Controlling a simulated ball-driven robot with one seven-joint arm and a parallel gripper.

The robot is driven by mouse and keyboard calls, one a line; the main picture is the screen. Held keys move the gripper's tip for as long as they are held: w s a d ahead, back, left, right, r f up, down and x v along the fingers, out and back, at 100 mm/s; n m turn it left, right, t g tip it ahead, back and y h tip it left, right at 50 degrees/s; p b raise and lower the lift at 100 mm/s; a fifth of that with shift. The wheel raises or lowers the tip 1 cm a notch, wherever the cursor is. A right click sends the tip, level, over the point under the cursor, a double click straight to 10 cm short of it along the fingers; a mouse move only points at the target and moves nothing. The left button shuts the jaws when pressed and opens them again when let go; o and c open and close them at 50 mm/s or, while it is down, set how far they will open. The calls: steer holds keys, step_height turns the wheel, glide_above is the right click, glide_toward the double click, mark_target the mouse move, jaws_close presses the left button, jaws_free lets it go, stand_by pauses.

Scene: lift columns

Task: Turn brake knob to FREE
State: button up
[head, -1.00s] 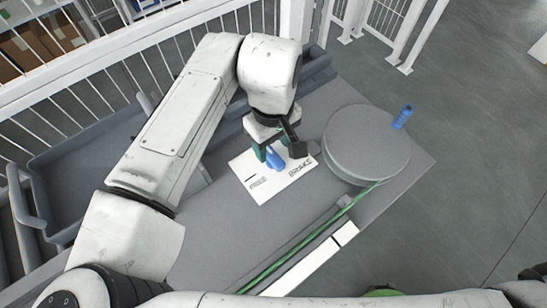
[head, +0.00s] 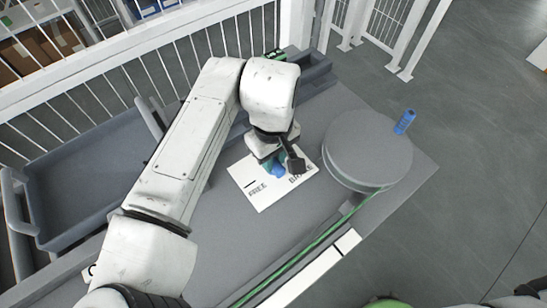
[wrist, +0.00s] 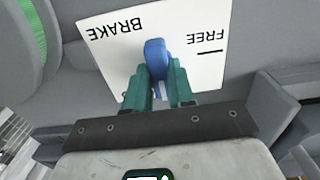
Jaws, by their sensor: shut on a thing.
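The blue brake knob (wrist: 156,58) stands on a white plate (wrist: 105,50) marked BRAKE and FREE, with a short black line beside FREE. In the wrist view the knob lies between the two words, and I cannot tell which one it points at. My gripper (wrist: 159,82) has its two green fingers on either side of the knob, shut on it. In the head view the gripper (head: 272,160) comes down over the plate (head: 264,199) and hides part of the knob (head: 278,171).
A grey round drum (head: 362,145) with a blue upright handle (head: 404,122) stands right of the plate. A green line (head: 300,246) runs from it past a white strip (head: 315,270). A grey tray (head: 75,165) and white railing (head: 110,80) are at left and behind.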

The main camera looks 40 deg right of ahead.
steer(key=shift+c, duration=1.1)
